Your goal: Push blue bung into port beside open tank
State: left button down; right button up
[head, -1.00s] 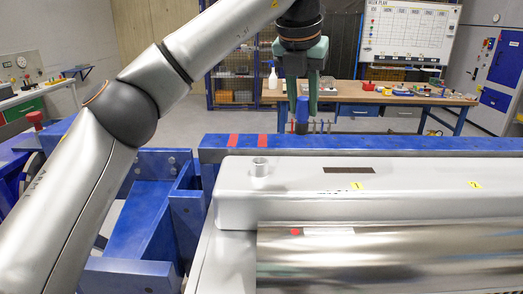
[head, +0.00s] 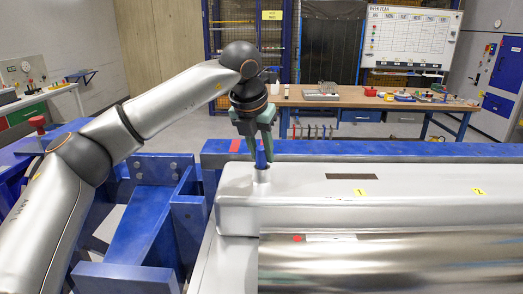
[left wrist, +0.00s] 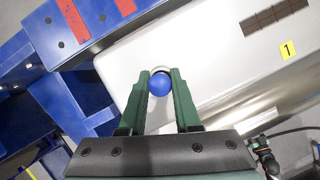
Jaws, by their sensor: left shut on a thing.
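The blue bung (head: 261,160) is between the fingers of my left gripper (head: 257,146), which is shut on it. In the head view the bung is upright at the port (head: 262,174), a short pale collar on top of the grey tank housing (head: 312,190). Its lower end meets the collar; I cannot tell how deep it sits. In the left wrist view the round blue top of the bung (left wrist: 159,84) shows between the green fingertips, with a pale rim of the port (left wrist: 160,70) just beyond it. My right gripper is not in view.
A blue beam (head: 400,149) runs behind the housing, with red marks near its left end. Yellow labels 1 (head: 360,191) and 2 (head: 479,191) and a dark strip (head: 352,177) lie on the housing. A wooden workbench (head: 370,98) with tools stands farther back.

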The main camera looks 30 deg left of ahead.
pick_arm(q)
jog(key=shift+f, duration=0.1)
jog(key=c, duration=0.6)
grip_release()
jog(key=shift+r, duration=0.4)
jog(key=v, duration=1.1)
jog(key=shift+s+d+r, duration=0.1)
jog(key=shift+s+r, duration=0.15)
jog(key=shift+f, duration=0.1)
